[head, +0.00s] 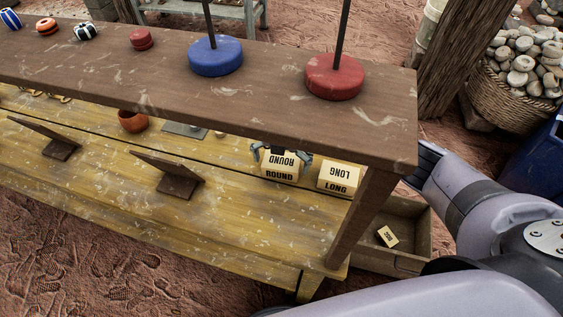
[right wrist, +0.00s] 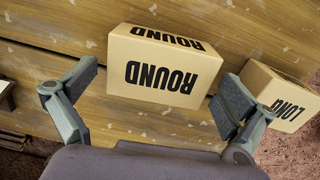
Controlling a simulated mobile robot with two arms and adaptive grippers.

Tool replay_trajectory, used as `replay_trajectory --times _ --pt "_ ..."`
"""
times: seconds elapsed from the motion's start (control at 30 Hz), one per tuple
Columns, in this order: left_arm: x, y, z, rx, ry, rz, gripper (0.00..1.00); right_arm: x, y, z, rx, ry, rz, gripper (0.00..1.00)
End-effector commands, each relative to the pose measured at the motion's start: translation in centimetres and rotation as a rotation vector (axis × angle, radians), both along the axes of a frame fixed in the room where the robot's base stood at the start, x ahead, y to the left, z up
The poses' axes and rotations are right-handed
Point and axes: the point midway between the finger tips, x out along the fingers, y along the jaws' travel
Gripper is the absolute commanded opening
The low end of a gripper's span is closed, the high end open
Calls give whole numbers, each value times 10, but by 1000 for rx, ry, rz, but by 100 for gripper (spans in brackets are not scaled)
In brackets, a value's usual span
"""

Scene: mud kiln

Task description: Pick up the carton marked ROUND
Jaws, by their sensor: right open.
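The carton marked ROUND (head: 280,171) is a tan box with black lettering on the yellow lower shelf, under the brown top. In the right wrist view the ROUND carton (right wrist: 162,72) lies ahead, its lettering upside down. My right gripper (head: 281,152) is open, partly hidden by the brown top, close at the carton. In the right wrist view my right gripper (right wrist: 158,86) has one finger on each side of the carton's near part; I cannot tell whether they touch it. My left gripper is out of view.
A carton marked LONG (head: 338,178) stands just right of the ROUND one; it also shows beside the right finger (right wrist: 285,95). The brown top (head: 270,95) and its leg (head: 365,215) hem in the shelf. A wooden crate (head: 415,225) holds a small block.

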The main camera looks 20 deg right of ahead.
Motion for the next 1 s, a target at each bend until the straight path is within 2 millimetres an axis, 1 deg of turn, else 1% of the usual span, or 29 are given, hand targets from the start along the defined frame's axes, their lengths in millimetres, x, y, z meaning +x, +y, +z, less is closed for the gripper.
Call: replay_trajectory --times 0.1,0.27,0.3,1.0 --pt "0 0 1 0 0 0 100 0 1 -6 1 0 1 100" --pt "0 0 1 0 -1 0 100 0 0 -6 1 0 1 100" --pt "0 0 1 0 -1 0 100 0 0 -6 1 0 1 99" --pt "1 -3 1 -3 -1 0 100 0 0 -5 1 0 0 52"
